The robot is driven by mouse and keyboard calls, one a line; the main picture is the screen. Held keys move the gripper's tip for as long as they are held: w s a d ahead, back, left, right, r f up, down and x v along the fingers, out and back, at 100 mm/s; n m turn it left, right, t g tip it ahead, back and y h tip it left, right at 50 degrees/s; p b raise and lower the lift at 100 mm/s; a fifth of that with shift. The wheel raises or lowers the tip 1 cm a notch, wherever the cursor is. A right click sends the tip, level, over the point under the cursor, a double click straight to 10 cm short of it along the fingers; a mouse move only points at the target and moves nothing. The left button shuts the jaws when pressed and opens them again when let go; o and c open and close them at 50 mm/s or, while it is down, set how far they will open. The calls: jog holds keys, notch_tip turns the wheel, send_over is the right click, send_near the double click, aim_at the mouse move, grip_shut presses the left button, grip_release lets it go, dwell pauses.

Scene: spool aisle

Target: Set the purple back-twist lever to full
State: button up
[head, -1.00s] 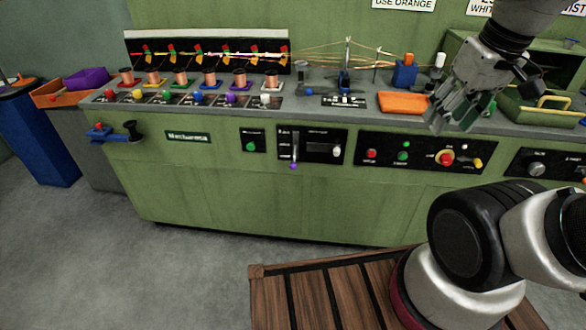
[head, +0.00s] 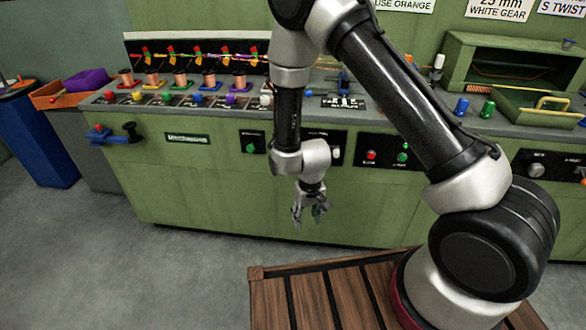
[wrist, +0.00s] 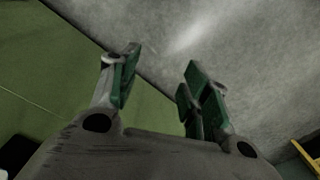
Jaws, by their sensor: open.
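The purple lever is hidden behind my arm in the head view. Only the right part of its black panel (head: 338,141) shows, with a white knob (head: 336,154). My gripper (head: 308,217) hangs pointing down in front of the green cabinet front, lower than that panel. Its fingers are apart and nothing is between them. In the wrist view my gripper (wrist: 160,72) shows two green-padded fingers spread apart, with floor and cabinet front beyond. The lever does not show in the wrist view.
The green cabinet (head: 190,200) carries a green-knob panel (head: 252,142) left of my arm and a button panel (head: 388,150) to the right. Open floor (head: 120,270) lies in front.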

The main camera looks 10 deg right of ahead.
jog(key=w+f+m+t, duration=0.1)
jog(key=w+f+t, duration=0.15)
jog(key=f, duration=0.45)
jog(key=w+f+t, duration=0.2)
jog(key=f+t, duration=0.1)
jog(key=f, duration=0.4)
jog(key=w+r+t, duration=0.4)
jog(key=w, duration=0.2)
jog(key=w+r+m+t, duration=0.1)
jog(key=w+r+t, duration=0.3)
jog(key=w+r, duration=0.1)
jog(key=w+r+m+t, duration=0.1)
jog(key=w+r+t, duration=0.3)
jog(key=w+r, duration=0.1)
jog(key=shift+w+a+r, duration=0.15)
jog(key=shift+w+a, duration=0.05)
jog(key=shift+w, duration=0.25)
jog(key=shift+w+a+r, duration=0.1)
jog(key=shift+w+a, duration=0.1)
jog(key=shift+w, duration=0.8)
